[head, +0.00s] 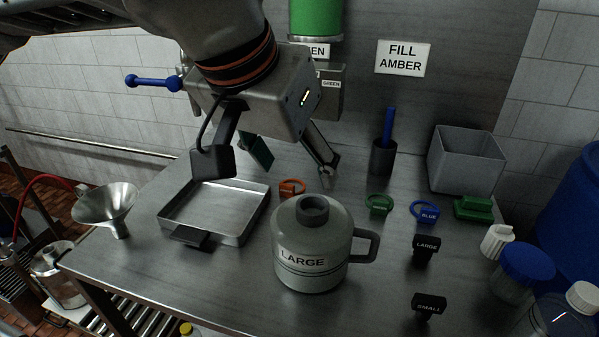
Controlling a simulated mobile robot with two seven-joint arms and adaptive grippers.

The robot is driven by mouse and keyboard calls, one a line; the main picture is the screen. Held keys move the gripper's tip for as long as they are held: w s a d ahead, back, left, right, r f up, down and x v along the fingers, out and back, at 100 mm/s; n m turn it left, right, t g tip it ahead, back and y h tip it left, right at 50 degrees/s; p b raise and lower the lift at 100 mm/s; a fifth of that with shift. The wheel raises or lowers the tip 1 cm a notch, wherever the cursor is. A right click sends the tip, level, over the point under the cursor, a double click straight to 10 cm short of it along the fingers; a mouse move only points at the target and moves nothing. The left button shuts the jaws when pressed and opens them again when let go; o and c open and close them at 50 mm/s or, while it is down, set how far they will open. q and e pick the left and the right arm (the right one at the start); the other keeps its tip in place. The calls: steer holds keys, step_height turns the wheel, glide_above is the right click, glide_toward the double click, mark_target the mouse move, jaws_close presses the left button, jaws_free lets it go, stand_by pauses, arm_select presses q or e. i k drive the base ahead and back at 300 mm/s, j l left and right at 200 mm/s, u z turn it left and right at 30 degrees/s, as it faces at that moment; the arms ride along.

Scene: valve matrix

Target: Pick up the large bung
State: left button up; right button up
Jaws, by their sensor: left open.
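The large bung (426,250) is a black stopper with a wide top and a LARGE label. It stands on the metal table, right of the grey jug (312,262) that is also labelled LARGE. A similar black small bung (428,306), labelled SMALL, stands nearer the front edge. My left gripper (270,168) is open and empty, its fingers spread wide above the back of the table. My right gripper is out of view.
A shallow metal tray (174,218) and a funnel (105,207) are at left. Orange (292,188), green (379,203) and blue (425,211) tags lie behind the bungs. A grey bin (466,165) stands at back right. A white cap (497,241) and blue-lidded jar (527,264) stand right.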

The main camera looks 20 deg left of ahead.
mark_target(424, 246)
steer(key=k+j, duration=0.15)
steer(key=k, duration=0.35)
steer(key=k+j, duration=0.15)
steer(key=k, duration=0.35)
